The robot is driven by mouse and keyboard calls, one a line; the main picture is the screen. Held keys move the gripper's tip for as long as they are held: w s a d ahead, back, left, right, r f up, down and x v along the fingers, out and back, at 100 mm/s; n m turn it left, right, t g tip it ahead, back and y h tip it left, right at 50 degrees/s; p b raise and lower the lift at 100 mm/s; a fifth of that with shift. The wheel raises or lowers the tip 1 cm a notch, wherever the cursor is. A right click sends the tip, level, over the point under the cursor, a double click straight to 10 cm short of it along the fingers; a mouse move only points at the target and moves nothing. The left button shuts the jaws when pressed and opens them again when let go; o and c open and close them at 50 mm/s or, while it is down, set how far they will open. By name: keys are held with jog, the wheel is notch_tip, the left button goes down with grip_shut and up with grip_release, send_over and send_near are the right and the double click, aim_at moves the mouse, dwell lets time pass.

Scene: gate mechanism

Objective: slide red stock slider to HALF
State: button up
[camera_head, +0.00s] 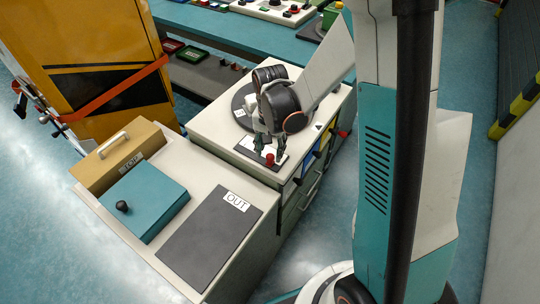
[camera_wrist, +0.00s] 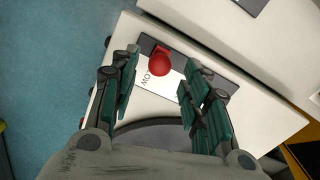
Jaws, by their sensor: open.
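The red stock slider knob (camera_wrist: 160,62) sits on a dark track plate (camera_wrist: 212,66) on the white cabinet top. Beside it is a white label (camera_wrist: 155,86) on which the letters "OW" can be read. My gripper (camera_wrist: 161,58) is open, with one finger on either side of the knob and visible gaps to both. In the head view the red knob (camera_head: 269,159) shows at the near side of the cabinet top, just by my gripper (camera_head: 270,148). The far part of the track is partly hidden by my fingers.
A dark round plate (camera_head: 241,104) lies under my arm on the cabinet top (camera_head: 215,127). Colored panels and knobs line the cabinet front. A lower counter to the left holds a dark OUT mat (camera_head: 208,243), a teal box (camera_head: 146,199) and a tan box (camera_head: 118,158).

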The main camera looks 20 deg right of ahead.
aim_at(255, 156)
jog(key=shift+f, duration=1.25)
jog(key=shift+c, duration=0.4)
grip_shut()
jog(key=shift+w+a+b, duration=0.4)
jog(key=shift+w+a, duration=0.5)
jog(key=shift+w, duration=0.3)
jog(key=shift+w+a+b, duration=0.35)
jog(key=shift+w+a, duration=0.5)
jog(key=shift+w, duration=0.35)
jog(key=shift+o, duration=0.4)
grip_release()
jog(key=shift+r, duration=0.1)
